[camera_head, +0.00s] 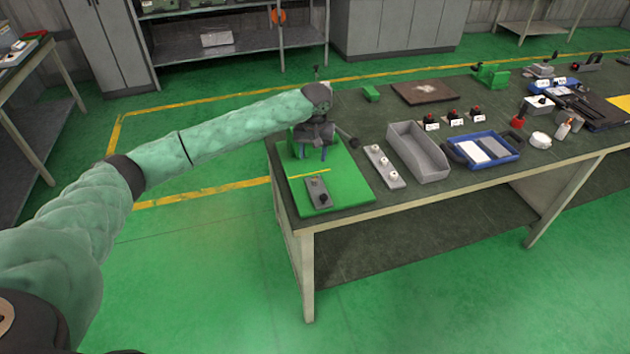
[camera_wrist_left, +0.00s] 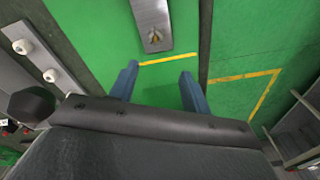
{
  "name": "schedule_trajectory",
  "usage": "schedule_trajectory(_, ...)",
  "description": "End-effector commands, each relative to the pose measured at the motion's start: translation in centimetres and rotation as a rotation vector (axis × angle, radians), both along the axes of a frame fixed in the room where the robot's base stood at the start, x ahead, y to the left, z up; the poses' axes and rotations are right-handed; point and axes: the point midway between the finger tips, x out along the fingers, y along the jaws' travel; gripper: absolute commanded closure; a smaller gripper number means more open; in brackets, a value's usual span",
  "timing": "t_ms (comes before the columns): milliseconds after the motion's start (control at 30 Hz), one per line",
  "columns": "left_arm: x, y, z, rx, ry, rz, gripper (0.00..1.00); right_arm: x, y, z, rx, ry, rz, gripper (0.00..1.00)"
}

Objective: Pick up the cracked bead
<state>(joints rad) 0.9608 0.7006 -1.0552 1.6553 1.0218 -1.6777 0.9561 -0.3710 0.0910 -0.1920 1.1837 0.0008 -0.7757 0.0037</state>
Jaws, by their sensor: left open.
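My left gripper (camera_head: 313,155) is above the back part of a green mat (camera_head: 336,182) at the table's left end. It also shows in the left wrist view (camera_wrist_left: 157,76), with its two blue fingers apart and nothing between them. Several white beads (camera_head: 384,161) stand in a row on a grey strip to the right of the mat; two show at the left of the wrist view (camera_wrist_left: 50,75). I cannot tell which bead is cracked. My right gripper is not in view.
A grey open bin (camera_head: 419,150) and a blue tray (camera_head: 484,151) stand right of the strip. Several red-topped switches (camera_head: 453,116) are behind them. A brown plate (camera_head: 425,92) lies at the back. More tools crowd the table's right end.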

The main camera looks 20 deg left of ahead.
Motion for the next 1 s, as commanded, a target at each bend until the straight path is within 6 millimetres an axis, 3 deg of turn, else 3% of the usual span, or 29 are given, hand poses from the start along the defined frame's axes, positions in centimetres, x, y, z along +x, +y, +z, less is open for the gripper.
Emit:
schedule_trajectory(200, -0.7, -0.3, -0.9, -0.065, 0.066, 0.282, 0.52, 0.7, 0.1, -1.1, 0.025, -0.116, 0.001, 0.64)
schedule_trajectory(400, -0.9, -0.5, -1.0, -0.078, 0.070, 0.419, 0.52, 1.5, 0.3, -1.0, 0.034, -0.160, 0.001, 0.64)
schedule_trajectory(767, -0.8, -0.5, -3.4, -0.078, 0.068, 0.435, 0.52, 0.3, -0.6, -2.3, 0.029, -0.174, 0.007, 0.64)
schedule_trajectory(1000, -0.9, -0.7, -5.1, -0.076, 0.069, 0.434, 0.52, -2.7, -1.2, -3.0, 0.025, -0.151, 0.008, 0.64)
